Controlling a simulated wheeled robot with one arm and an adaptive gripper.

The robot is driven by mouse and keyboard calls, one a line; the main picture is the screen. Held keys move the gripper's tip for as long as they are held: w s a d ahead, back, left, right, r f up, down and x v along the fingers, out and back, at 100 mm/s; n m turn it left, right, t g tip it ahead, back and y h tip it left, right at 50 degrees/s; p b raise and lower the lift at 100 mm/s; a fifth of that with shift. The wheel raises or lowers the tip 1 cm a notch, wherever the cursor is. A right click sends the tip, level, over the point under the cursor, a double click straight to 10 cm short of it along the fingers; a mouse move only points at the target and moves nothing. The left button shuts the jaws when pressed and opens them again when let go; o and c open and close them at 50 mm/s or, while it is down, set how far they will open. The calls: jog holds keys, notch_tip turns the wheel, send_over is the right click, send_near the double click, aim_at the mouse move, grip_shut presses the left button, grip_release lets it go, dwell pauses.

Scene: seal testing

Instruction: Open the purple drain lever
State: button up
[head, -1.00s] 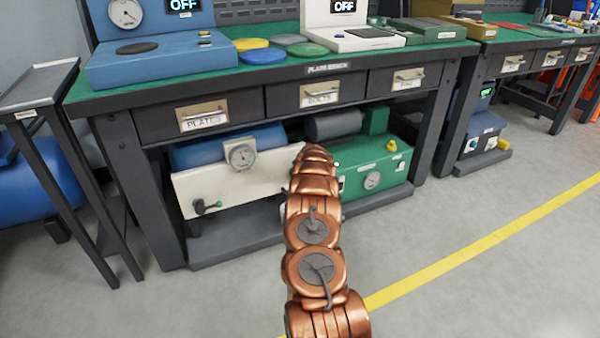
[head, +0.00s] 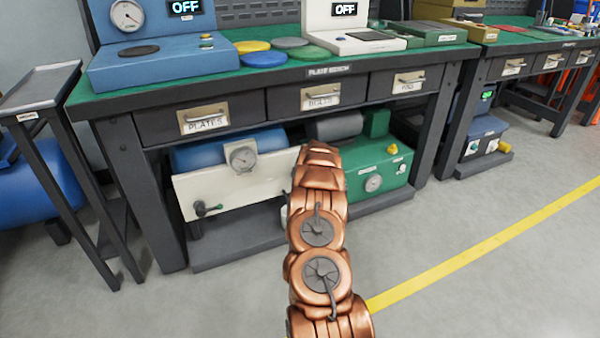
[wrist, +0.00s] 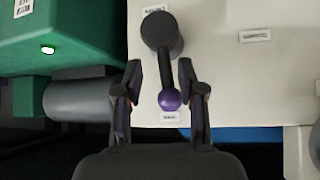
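In the wrist view, the purple ball knob (wrist: 170,100) is at the end of a dark lever rod (wrist: 165,68). The rod hangs from a round dark pivot (wrist: 161,36) on a cream panel (wrist: 225,75). My gripper (wrist: 160,72) is open, with one finger on each side of the rod and knob in this view. Gaps show on both sides, and I see no contact. I cannot tell how far the fingertips are from the panel in depth. In the head view, my arm hides the gripper and the purple lever.
The cream panel (head: 240,190) and green unit (head: 375,170) stand on a low shelf under the bench (head: 105,90). A grey cylinder (wrist: 85,100) is left of my gripper. Open floor (head: 460,240) lies right.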

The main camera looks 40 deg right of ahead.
jog(key=v, duration=0.9)
jog(key=shift+a+r, duration=0.1)
jog(key=shift+a, duration=0.05)
dwell(0.4)
